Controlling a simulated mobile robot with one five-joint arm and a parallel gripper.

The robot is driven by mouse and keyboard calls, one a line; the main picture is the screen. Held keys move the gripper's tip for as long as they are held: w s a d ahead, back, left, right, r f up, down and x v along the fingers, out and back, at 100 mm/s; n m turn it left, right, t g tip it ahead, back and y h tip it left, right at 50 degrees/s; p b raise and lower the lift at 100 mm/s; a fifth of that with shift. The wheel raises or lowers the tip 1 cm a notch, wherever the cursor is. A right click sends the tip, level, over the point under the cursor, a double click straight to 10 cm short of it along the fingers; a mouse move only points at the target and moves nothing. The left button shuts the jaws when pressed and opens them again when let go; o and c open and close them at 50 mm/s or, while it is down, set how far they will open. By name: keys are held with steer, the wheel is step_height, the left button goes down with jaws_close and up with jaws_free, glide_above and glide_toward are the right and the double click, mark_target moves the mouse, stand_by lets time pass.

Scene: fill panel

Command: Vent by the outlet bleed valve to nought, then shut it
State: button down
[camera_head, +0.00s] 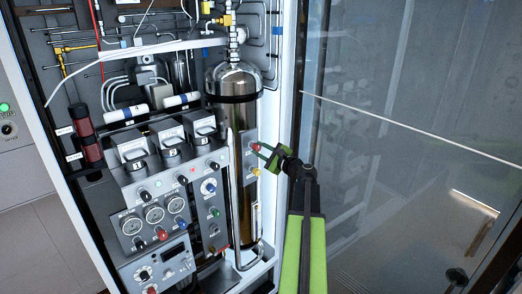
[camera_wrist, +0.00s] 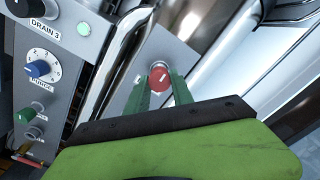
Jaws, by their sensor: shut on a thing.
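A red knob (camera_head: 256,146) sits on a small grey plate (camera_head: 249,158) in front of the metal cylinder; the label by it is too small to read. My gripper (camera_head: 262,150) reaches it from the right, its green fingers shut on it. In the wrist view the red knob (camera_wrist: 158,76) shows a light mark on its face, between the two finger tips (camera_wrist: 160,90). I cannot tell from any readable label whether this is the outlet bleed valve.
A yellow knob (camera_head: 256,171) is just below the red one. A bent metal pipe (camera_wrist: 122,50) runs close left of the plate. A panel with a blue knob (camera_wrist: 38,69) and a green knob (camera_wrist: 27,115) is further left. A glass door (camera_head: 400,150) stands at right.

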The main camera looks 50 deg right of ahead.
steer(key=shift+f, duration=0.1)
stand_by(0.3)
steer(key=c, duration=1.1)
jaws_free()
steer(key=shift+s, duration=0.1)
steer(key=s, duration=0.5)
steer(key=s+a, duration=0.1)
steer(key=s, duration=1.1)
steer(key=shift+s+a, duration=0.1)
steer(key=shift+a, duration=0.05)
